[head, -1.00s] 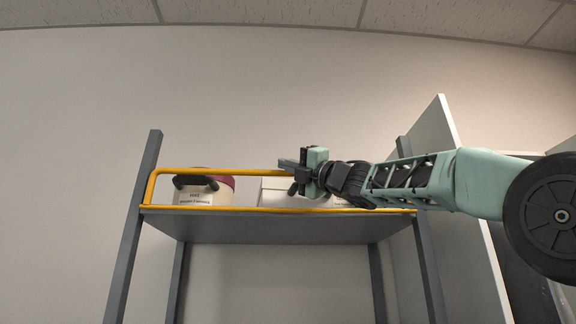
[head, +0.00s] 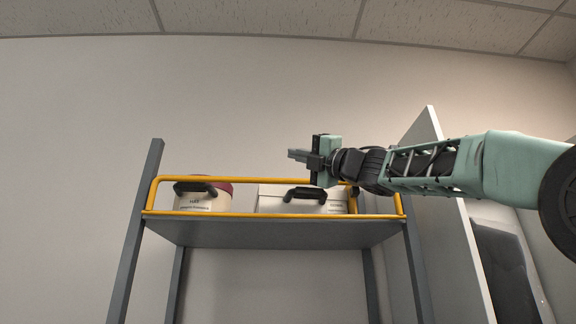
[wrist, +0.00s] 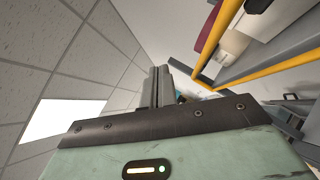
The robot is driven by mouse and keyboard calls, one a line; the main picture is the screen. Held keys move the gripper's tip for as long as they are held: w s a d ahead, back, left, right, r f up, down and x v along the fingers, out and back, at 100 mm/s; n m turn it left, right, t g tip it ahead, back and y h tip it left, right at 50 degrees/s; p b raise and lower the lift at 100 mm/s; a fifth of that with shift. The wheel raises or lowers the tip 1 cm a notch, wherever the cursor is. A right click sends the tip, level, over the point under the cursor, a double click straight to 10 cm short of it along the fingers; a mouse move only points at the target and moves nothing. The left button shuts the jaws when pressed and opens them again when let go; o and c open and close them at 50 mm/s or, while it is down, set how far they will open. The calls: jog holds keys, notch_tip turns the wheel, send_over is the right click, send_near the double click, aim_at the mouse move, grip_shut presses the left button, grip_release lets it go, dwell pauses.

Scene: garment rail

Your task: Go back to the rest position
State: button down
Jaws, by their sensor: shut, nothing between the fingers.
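My gripper (head: 298,155) is in front of the upper part of the shelf unit in the head view, pointing left, just above the yellow rail. Its fingers are together with nothing between them. In the wrist view the closed fingers (wrist: 157,86) point up toward the ceiling and wall. My arm reaches in from the right and covers the right end of the yellow rail and part of the white box.
A grey shelf (head: 270,233) with a yellow guard rail (head: 240,180) holds a round, dark-red-lidded box (head: 200,202) and a white box (head: 272,203), each with a black handle. A grey panel (head: 432,215) stands at the right. The space left of the shelf is clear.

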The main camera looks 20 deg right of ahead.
jog(key=shift+s+d+r+b, duration=0.1)
jog(key=shift+s+d+b, duration=0.1)
jog(key=shift+s+d, duration=0.45)
jog(key=shift+s+d+r+b, duration=0.15)
jog(key=shift+s+d, duration=0.05)
jog(key=shift+s, duration=0.7)
jog(key=shift+s+d+r+b, duration=0.1)
jog(key=shift+s+d+b, duration=0.1)
jog(key=shift+s+d, duration=0.45)
jog(key=shift+s+a, duration=0.15)
jog(key=shift+a, duration=0.1)
